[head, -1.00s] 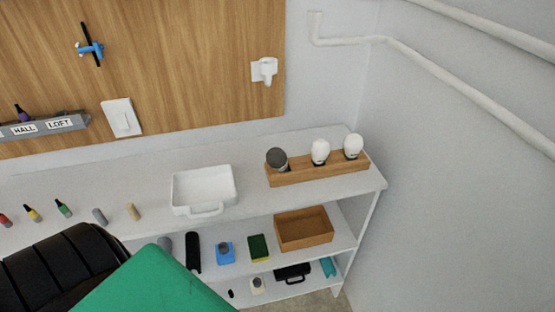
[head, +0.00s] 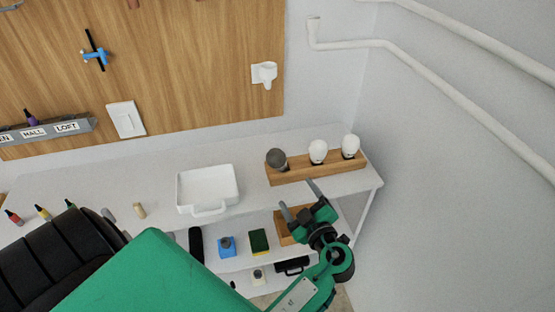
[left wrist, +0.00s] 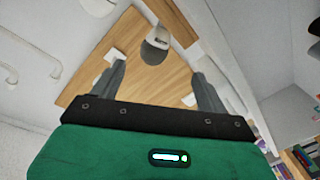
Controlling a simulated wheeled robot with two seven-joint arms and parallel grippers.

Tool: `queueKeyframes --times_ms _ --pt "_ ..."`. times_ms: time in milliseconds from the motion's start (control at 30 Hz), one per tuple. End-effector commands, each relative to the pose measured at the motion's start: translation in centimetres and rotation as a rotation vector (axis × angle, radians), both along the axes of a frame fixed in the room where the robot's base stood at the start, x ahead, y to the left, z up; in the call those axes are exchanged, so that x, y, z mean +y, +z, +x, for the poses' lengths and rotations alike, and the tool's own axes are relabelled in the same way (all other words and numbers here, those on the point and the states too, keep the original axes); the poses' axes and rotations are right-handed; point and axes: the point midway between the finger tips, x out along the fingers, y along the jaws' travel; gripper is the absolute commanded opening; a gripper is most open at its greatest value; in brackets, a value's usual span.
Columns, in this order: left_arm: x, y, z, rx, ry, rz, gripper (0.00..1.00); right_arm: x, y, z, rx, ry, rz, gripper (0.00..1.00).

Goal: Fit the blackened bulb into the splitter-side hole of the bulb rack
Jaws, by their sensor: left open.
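The blackened bulb (head: 277,158) is a dark grey globe at the left end of the wooden bulb rack (head: 325,173). It appears upright over the rack's left place; its base is partly hidden. Two white bulbs (head: 318,151) (head: 350,146) stand in the middle and right places. My left gripper (head: 300,198) is open and empty, in front of the rack and below the blackened bulb in the picture. In the left wrist view, the blackened bulb (left wrist: 155,51) appears upside down beyond the open fingers (left wrist: 157,73), apart from them. My right gripper is out of view.
A white tray (head: 180,192) stands on the shelf top left of the rack. A wooden box (head: 284,235) on the shelf below is partly hidden by my arm. A white fitting (head: 264,74) is on the wooden wall panel. The wall and pipes (head: 440,78) bound the right.

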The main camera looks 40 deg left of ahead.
Motion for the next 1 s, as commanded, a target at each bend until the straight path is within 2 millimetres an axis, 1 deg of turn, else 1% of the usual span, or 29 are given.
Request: queueKeyframes --times_ms 33,100,200,400,500,600,767,1000 --pt "0.2 1.2 -0.3 -0.039 0.020 -0.004 0.76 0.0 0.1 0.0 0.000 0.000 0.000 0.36" --pt "0.6 2.0 -0.5 -0.072 0.036 -0.006 0.76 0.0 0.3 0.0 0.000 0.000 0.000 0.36" --pt "1.7 2.5 0.0 -0.081 0.041 -0.004 0.76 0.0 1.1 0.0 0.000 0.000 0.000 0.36" --pt "5.2 2.6 2.1 -0.077 0.040 -0.002 0.76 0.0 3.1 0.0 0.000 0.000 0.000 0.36" --pt "6.6 2.4 3.0 -0.076 0.038 -0.002 0.76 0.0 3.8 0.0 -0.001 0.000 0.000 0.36" --pt "7.4 2.2 3.5 -0.076 0.037 -0.005 0.76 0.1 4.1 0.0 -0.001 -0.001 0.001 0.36" --pt "8.1 2.1 3.9 -0.076 0.038 -0.005 0.76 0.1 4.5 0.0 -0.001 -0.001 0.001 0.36" --pt "9.8 2.1 5.6 -0.073 0.037 -0.004 0.76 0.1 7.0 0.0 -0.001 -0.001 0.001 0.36"
